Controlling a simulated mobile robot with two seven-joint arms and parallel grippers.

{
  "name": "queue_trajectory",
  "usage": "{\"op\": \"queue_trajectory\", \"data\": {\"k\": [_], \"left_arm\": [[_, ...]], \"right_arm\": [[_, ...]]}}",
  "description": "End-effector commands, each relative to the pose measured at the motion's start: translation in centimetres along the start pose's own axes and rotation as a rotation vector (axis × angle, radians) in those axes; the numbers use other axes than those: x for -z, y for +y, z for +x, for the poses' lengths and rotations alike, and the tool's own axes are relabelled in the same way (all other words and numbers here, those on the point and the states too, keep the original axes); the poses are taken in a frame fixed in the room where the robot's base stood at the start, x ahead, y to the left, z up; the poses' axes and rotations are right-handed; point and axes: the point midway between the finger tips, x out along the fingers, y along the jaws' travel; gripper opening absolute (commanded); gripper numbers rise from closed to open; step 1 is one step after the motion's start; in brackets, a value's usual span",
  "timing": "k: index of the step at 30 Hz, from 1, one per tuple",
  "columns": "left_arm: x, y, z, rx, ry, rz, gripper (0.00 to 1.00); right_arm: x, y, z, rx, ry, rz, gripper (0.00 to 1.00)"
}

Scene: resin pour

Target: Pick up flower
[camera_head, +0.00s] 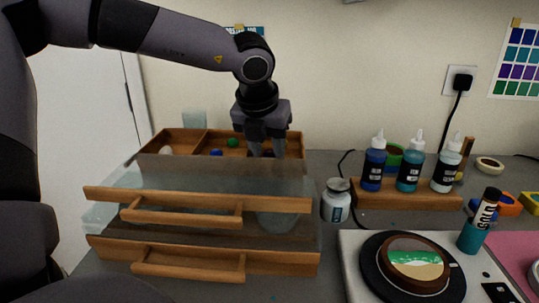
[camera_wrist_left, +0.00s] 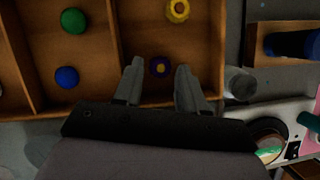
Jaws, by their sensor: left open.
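A small dark purple flower-shaped piece with a yellow centre (camera_wrist_left: 160,67) lies in the right compartment of the wooden box (camera_head: 157,138), close to its near wall. A yellow flower-shaped piece (camera_wrist_left: 178,10) lies farther back in the same compartment. My left gripper (camera_head: 267,154) points down into that compartment; its fingers are apart, with the purple flower between them in the left wrist view (camera_wrist_left: 160,66). Nothing is held. I cannot tell the height of the fingertips above the flower. In the head view the box's front wall and the fingers mostly hide the flowers. My right gripper is not in view.
Wooden-edged drawers (camera_head: 200,202) stick out below. A white jar (camera_head: 336,200), a bottle rack (camera_head: 408,194) and a turntable (camera_head: 413,265) stand to the right.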

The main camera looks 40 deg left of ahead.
Motion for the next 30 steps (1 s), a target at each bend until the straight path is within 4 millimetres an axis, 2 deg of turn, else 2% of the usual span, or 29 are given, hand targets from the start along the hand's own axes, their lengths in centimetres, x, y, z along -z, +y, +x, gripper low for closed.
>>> {"op": "queue_trajectory", "data": {"k": [4,6,8,17,22,26,30], "left_arm": [[0.0,0.0,0.0,0.000,0.000,-0.001,0.40],[0.0,0.0,0.0,0.000,0.000,-0.001,0.18],[0.0,0.0,0.0,0.000,0.000,-0.001,0.00],[-0.1,0.0,-0.1,0.001,-0.001,-0.001,0.00],[-0.5,0.0,-0.9,0.001,-0.004,-0.003,0.00],[-1.1,0.0,-2.5,0.001,-0.005,-0.003,0.00],[-2.4,0.0,-5.6,0.001,-0.008,-0.004,0.00]], "right_arm": [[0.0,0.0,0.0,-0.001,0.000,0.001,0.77],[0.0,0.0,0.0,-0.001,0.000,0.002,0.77],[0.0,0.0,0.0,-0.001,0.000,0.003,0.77],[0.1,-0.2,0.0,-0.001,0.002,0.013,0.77],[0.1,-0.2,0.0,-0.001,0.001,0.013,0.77],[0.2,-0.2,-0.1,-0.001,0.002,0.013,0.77],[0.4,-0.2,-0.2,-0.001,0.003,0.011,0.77]]}}
